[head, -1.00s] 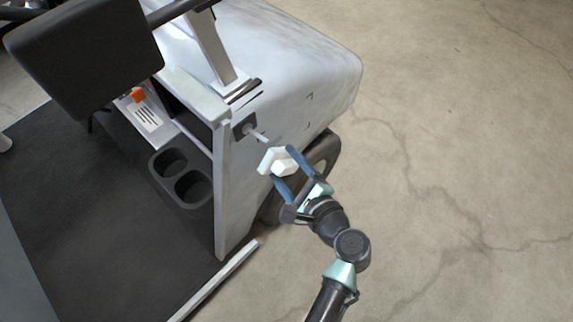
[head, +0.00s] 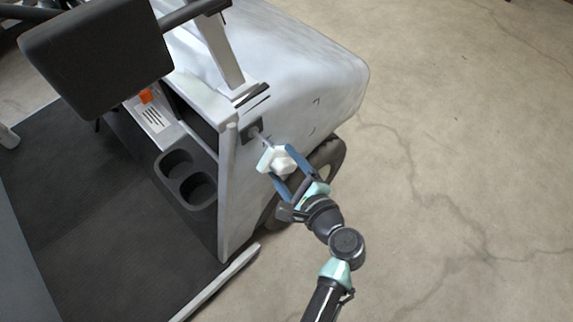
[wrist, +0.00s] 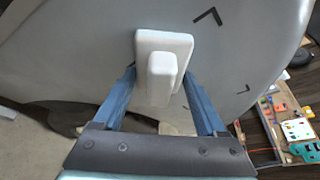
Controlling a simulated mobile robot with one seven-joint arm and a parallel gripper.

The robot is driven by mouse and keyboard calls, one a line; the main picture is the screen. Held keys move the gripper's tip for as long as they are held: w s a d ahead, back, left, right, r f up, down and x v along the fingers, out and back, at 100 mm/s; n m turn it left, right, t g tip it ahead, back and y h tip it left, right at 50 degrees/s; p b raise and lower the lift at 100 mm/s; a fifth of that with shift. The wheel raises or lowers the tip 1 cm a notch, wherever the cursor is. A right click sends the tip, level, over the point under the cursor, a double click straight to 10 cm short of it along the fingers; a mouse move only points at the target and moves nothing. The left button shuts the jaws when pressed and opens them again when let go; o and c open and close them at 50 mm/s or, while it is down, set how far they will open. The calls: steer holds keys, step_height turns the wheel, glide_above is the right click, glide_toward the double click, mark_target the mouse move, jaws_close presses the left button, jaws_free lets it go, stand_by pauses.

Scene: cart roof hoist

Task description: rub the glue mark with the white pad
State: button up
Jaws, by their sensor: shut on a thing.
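The white pad (head: 279,163) is a flat block with a raised grip, and it also shows in the wrist view (wrist: 178,42). My gripper (head: 284,166), with its blue fingers (wrist: 159,76), is shut on the pad's grip. The pad faces the pale side panel of the cart (head: 300,98); I cannot tell if it touches. I cannot make out the glue mark itself.
A short lever (head: 264,140) sticks out of the panel just above the pad. A dark wheel (head: 328,160) is behind the gripper. A tray with tools (wrist: 285,125) lies at the right of the wrist view. The floor on the right is clear.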

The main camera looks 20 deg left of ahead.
steer(key=shift+w+r+p, duration=0.15)
steer(key=shift+w+p, duration=0.35)
steer(key=shift+w, duration=0.05)
steer(key=shift+s+a, duration=0.35)
steer(key=shift+s, duration=0.25)
stand_by(0.4)
steer(key=shift+s+d+p, duration=0.25)
steer(key=shift+s+d, duration=0.05)
steer(key=shift+d, duration=0.7)
steer(key=shift+s+d+p, duration=0.3)
steer(key=shift+d, duration=0.7)
steer(key=shift+s+d+p, duration=0.25)
steer(key=shift+s+d, duration=0.05)
steer(key=shift+d, duration=0.7)
steer(key=shift+d, duration=0.25)
steer(key=shift+s+d, duration=0.25)
steer(key=shift+d, duration=0.35)
steer(key=shift+s+d, duration=0.25)
steer(key=shift+d, duration=0.3)
